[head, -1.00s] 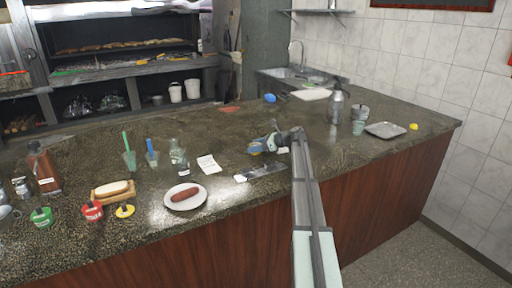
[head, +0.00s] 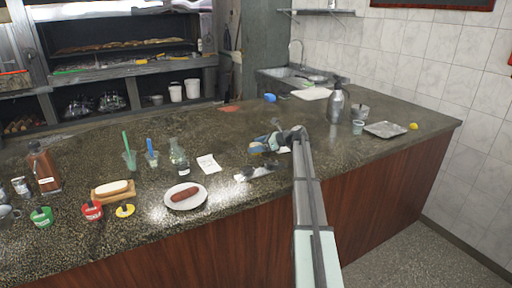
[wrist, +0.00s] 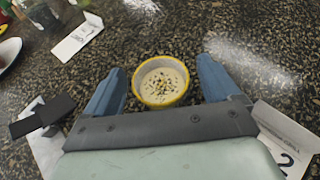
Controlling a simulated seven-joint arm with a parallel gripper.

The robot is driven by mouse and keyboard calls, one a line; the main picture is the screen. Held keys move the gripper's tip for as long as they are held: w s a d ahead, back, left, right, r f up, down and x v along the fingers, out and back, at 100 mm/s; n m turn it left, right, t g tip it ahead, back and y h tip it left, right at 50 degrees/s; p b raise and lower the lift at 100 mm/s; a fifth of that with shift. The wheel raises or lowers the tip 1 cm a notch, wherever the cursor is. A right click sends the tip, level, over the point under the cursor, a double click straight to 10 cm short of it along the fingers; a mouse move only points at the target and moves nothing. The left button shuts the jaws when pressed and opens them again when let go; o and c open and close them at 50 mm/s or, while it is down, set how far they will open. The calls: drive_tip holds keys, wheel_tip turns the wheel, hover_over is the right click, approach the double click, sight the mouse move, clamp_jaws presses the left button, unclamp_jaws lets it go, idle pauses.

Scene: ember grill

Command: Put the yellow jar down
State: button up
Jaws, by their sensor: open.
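The yellow jar (wrist: 160,83) is round, with a yellow rim and a pale, dark-speckled filling, seen from above in the wrist view. It appears to rest upright on the dark speckled counter (wrist: 190,25). My gripper (wrist: 160,80) is open, with one blue finger on each side of the jar and a gap visible at both sides. In the head view my gripper (head: 264,147) is low over the middle of the counter. The jar is mostly hidden behind the fingers there.
White cards lie near the gripper, one at left (wrist: 77,37) and one at right (wrist: 285,135). A plate with a sausage (head: 171,203) is left of the gripper. A metal flask (head: 336,106) and a tray (head: 386,130) stand right. The counter behind the gripper is mostly clear.

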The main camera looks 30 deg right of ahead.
drive_tip(key=v, duration=1.1)
drive_tip(key=shift+s+r, duration=0.1)
drive_tip(key=shift+r, duration=0.05)
